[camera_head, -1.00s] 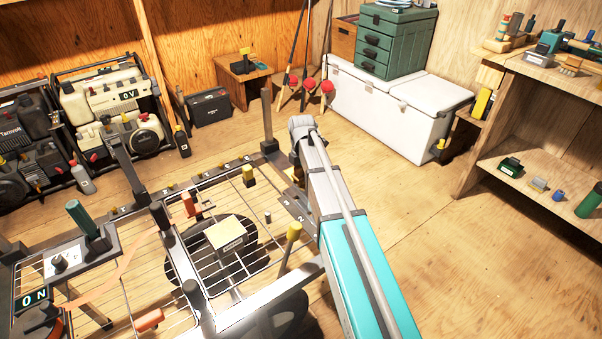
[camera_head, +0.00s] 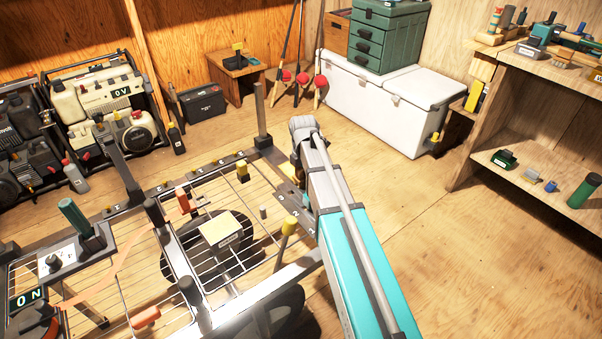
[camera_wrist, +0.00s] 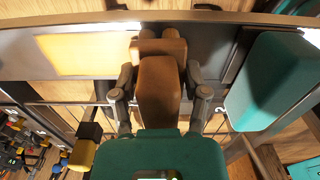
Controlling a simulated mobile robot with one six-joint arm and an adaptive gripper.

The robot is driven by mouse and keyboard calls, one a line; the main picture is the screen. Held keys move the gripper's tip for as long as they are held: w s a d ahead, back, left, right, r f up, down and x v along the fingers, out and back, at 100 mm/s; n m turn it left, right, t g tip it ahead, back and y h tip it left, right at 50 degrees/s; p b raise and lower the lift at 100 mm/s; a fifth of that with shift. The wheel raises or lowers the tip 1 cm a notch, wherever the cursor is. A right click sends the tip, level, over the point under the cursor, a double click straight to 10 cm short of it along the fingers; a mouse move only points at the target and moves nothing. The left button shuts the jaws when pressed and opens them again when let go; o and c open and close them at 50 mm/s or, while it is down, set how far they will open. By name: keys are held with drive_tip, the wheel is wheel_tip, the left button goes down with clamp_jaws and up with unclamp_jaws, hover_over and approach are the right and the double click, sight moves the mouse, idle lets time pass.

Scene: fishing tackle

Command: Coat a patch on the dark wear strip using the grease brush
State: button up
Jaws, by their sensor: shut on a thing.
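My gripper (camera_wrist: 161,100) is shut on a brown wooden block, which I take as the grease brush (camera_wrist: 160,88), in the wrist view. The brush's wider end is over the dark grey strip (camera_wrist: 220,45); I cannot tell whether it touches. A pale yellow, soft-edged patch (camera_wrist: 82,50) lies on the strip left of the brush; whether it is grease or light is unclear. In the head view my arm reaches to the right end of a metal frame, and hides most of the gripper and brush.
A teal block (camera_wrist: 270,80) stands close right of the gripper. A yellow-and-black knob (camera_wrist: 85,145) is at lower left. Wooden floor (camera_head: 450,250) to the right is clear.

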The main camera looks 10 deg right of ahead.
drive_tip(key=shift+s, duration=0.1)
drive_tip(key=shift+r+p, duration=2.95)
drive_tip(key=shift+p, duration=0.1)
drive_tip(key=shift+r, duration=0.1)
drive_tip(key=shift+r+p, duration=1.45)
drive_tip(key=shift+p, duration=0.05)
drive_tip(key=shift+f, duration=0.1)
